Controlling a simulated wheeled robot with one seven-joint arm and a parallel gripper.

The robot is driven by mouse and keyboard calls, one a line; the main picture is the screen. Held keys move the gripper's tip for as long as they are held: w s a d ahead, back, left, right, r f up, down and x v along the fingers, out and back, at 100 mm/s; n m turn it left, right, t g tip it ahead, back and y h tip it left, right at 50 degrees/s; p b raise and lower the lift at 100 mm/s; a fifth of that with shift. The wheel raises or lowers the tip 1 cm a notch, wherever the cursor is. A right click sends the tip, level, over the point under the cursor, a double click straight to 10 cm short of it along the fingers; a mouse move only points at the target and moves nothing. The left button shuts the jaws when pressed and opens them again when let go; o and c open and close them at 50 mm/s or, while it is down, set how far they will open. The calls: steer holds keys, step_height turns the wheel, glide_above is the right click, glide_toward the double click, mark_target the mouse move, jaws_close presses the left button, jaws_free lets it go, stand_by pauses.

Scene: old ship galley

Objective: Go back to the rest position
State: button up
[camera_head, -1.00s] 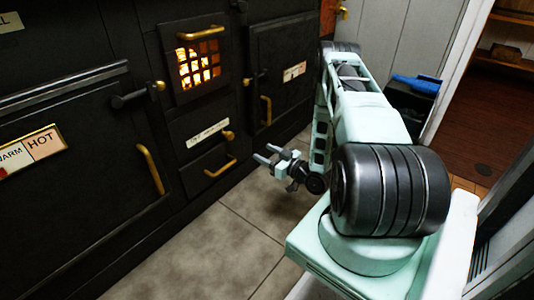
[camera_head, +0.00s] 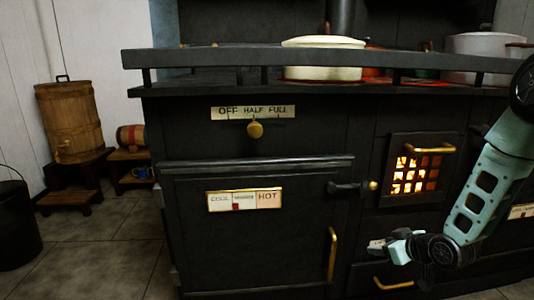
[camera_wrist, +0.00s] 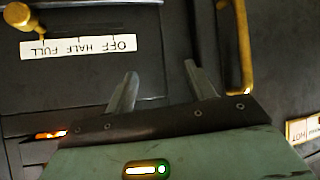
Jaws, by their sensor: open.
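My gripper (camera_head: 376,246) is at the right of the head view, in front of the lower stove panel, below the glowing grate. My pale green arm reaches in from the right edge and is bent downward. In the wrist view, my gripper (camera_wrist: 158,75) has its two grey fingers apart with nothing between them. The fingers point at the dark stove front. Whether they touch it cannot be told.
The black stove (camera_head: 260,175) fills the middle, with a cream pot (camera_head: 323,60) on top. A brass handle (camera_wrist: 241,50) is close beside the fingers. A wooden barrel (camera_head: 70,120) and a black bucket (camera_head: 18,225) stand left. Floor (camera_head: 95,255) there is clear.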

steer(key=s+a+r+n+g+p, duration=0.1)
steer(key=s+a+r+g, duration=0.2)
steer(key=s+a+r, duration=0.45)
steer(key=s+a+r+n+g+p, duration=0.1)
steer(key=s+a+r+g+p, duration=0.2)
steer(key=a, duration=0.7)
steer(key=s+a+r+g+h, duration=0.1)
steer(key=s+a+r, duration=0.15)
steer(key=s, duration=0.55)
steer(key=s+a+r+n+g+h, duration=0.1)
steer(key=s+r+g, duration=0.1)
steer(key=s+r, duration=0.35)
steer(key=s+a+r+g, duration=0.1)
steer(key=s+a+r, duration=0.1)
steer(key=s, duration=0.8)
step_height(320, 180, up, 38)
steer(key=p, duration=3.8)
steer(key=shift+p, duration=0.4)
steer(key=shift+w, duration=0.1)
